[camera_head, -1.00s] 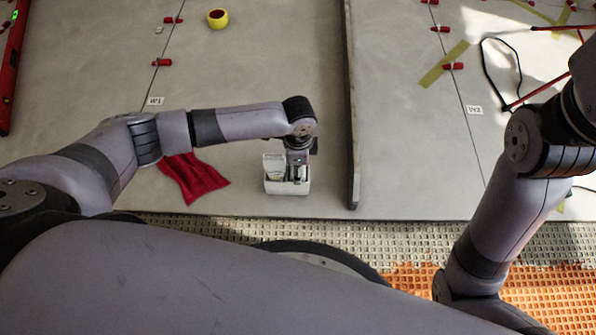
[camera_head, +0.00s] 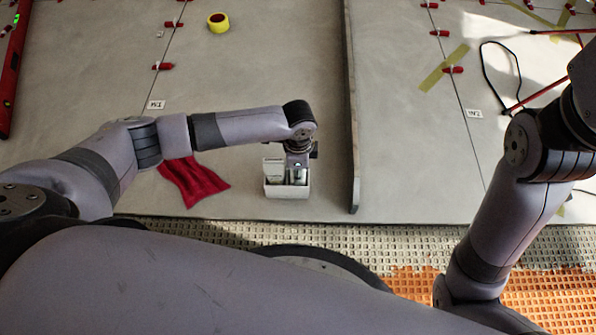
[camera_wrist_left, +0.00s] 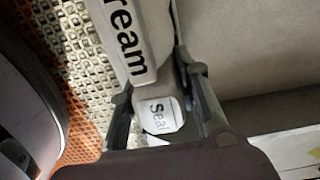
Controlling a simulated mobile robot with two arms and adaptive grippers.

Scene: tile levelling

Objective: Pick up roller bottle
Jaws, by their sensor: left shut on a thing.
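A small white caddy (camera_head: 287,192) stands on the grey tiles near their front edge, with a pale container (camera_head: 273,169) in its left part. My left gripper (camera_head: 297,174) is over the caddy's right part, pointing down. In the left wrist view, my left gripper's fingers (camera_wrist_left: 163,95) are shut on a bottle with a white label reading "Seal" (camera_wrist_left: 160,115), which I take as the roller bottle. A pale container lettered "ream" (camera_wrist_left: 127,40) is close beside it. The bottle's lower end is hidden. My right arm shows at the right, but its gripper is out of view.
A red cloth (camera_head: 194,180) lies left of the caddy. A long upright grey strip (camera_head: 352,130) stands to its right. A yellow tape roll (camera_head: 218,22) and several red clips (camera_head: 163,66) are farther back. A black cord (camera_head: 486,70) lies at the right.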

